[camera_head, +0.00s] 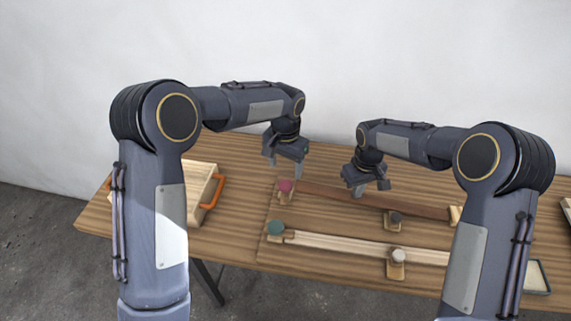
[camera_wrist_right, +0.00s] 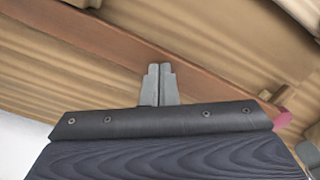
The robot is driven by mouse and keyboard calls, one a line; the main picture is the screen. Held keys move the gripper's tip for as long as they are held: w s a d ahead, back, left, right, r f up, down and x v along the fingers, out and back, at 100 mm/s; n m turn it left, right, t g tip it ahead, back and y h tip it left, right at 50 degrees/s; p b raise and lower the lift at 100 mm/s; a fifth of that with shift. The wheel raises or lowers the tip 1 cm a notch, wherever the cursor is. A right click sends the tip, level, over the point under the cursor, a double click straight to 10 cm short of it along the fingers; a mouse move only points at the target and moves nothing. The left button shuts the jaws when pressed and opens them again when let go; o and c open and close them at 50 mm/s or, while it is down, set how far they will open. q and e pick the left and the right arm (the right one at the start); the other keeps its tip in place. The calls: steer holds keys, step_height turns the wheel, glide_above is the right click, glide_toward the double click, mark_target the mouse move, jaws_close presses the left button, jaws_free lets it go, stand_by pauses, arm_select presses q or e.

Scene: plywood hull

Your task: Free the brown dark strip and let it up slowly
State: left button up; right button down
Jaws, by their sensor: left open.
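The brown dark strip (camera_head: 330,194) lies along the back of the worktop. Its left end is by a peg with a pink knob (camera_head: 285,186); a dark-knobbed peg (camera_head: 396,219) stands in front of it, further right. My left gripper (camera_head: 284,166) is open just above the pink knob, with nothing between its fingers. My right gripper (camera_head: 359,188) is at the strip's middle. In the right wrist view its fingers (camera_wrist_right: 159,70) are together, tips over the brown strip (camera_wrist_right: 105,42); I cannot tell whether they touch it.
A pale strip (camera_head: 340,244) runs along the front, with a green knob (camera_head: 276,228) at its left end and a white-knobbed peg (camera_head: 397,257) before it. A wooden box with orange handles (camera_head: 211,192) stands left. A shallow tray (camera_head: 537,277) is at front right.

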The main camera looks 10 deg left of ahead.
steer(key=shift+r+p, duration=0.75)
steer(key=shift+r, duration=0.65)
step_height(320, 180, up, 5)
steer(key=p, duration=0.3)
stand_by(0.5)
